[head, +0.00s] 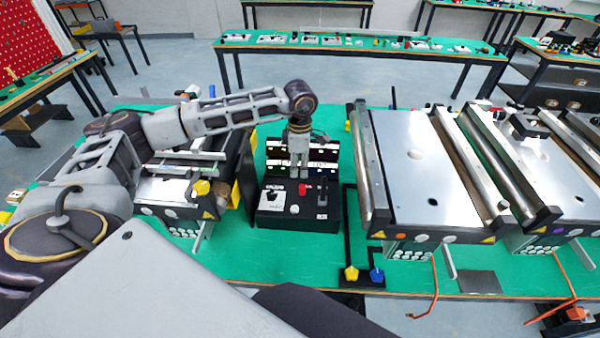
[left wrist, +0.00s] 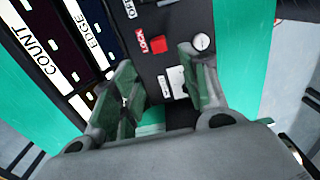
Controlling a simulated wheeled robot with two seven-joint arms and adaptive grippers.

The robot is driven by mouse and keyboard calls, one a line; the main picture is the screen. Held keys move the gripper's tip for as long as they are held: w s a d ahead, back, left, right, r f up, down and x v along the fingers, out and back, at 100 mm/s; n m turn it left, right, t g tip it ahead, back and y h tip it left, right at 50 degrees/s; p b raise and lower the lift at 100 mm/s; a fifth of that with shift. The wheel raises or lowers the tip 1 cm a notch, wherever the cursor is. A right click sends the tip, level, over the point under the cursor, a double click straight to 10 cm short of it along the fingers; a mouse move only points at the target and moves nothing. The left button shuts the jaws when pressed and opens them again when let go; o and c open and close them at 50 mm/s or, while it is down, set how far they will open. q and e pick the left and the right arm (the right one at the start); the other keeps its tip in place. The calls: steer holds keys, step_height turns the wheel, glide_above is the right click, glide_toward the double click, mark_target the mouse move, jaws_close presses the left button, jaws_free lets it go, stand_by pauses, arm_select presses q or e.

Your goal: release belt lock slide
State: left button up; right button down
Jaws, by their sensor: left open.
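A black control box (head: 270,219) stands on the green table at the centre of the head view. A small red block (head: 303,189) sits on its top. My left gripper (head: 299,174) points down above the box, close to the red block. In the left wrist view its two fingers (left wrist: 160,72) are apart, with the red block just beyond the gap. Contact cannot be told. My right gripper is out of view.
A dark panel with COUNT (left wrist: 40,58) and EDGE labels stands behind the box. A large conveyor (head: 420,165) lies to the right and a smaller one to the left, partly behind my left arm. Yellow (head: 351,273) and blue (head: 377,275) knobs sit in front.

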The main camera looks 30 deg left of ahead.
arm_select(q)
steer(key=shift+r, duration=0.7)
steer(key=shift+f, duration=0.1)
